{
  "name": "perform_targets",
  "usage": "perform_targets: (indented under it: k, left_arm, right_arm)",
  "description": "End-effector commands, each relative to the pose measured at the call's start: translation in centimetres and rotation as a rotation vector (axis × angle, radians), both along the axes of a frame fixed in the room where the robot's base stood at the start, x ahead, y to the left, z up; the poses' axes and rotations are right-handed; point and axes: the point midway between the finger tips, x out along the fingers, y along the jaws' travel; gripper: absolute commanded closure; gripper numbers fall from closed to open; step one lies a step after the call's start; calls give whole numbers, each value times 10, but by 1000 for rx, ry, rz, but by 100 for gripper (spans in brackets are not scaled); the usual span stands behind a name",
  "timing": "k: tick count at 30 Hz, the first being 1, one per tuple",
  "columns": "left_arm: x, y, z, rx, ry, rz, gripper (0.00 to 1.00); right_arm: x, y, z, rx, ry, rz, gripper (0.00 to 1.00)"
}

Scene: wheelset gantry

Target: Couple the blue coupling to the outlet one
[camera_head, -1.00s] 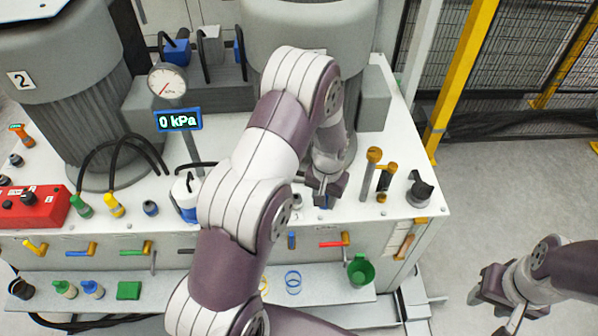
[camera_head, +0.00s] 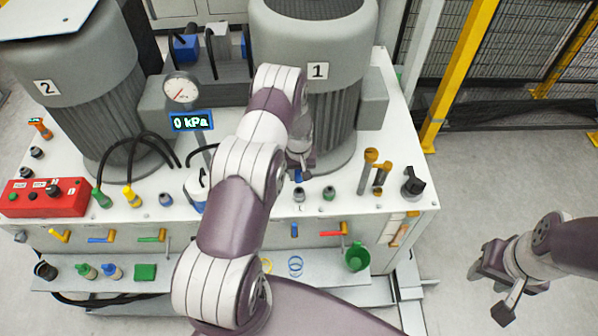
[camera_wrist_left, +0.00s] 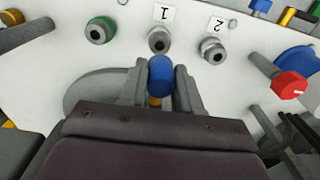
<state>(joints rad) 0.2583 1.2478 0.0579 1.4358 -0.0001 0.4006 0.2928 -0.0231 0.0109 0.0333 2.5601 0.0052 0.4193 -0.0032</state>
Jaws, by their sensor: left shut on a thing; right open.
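My left gripper (camera_head: 301,168) is above the machine's white deck in front of motor 1. In the left wrist view its two fingers (camera_wrist_left: 160,88) are shut on the blue coupling (camera_wrist_left: 160,74), with a bit of brass showing below it. Outlet one (camera_wrist_left: 159,40), a grey round port beside the label "1", is just beyond the coupling's far end; I cannot tell whether they touch. The blue coupling also shows small under the gripper in the head view (camera_head: 301,178). My right gripper (camera_head: 493,281) is open and empty, over the floor at the right.
A second grey port (camera_wrist_left: 212,51) beside label "2" and a green-ringed port (camera_wrist_left: 100,31) flank outlet one. A red knob (camera_wrist_left: 290,85) is at right. In the head view, brass posts (camera_head: 368,165) and a black knob (camera_head: 412,182) stand right of the gripper.

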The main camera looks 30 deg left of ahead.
Motion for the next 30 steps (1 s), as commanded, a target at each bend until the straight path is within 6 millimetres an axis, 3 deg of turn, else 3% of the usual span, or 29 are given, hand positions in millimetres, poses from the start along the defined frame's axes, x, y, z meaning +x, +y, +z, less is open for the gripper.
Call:
perform_targets:
  k: [15, 30]
  left_arm:
    - [0, 0, -48, 2, -1, -1, 100]
    - [0, 0, -51, 2, -1, -1, 100]
  right_arm:
    - [0, 0, -31, 0, 0, 0, 57]
    - [0, 0, -31, 0, 0, 0, 57]
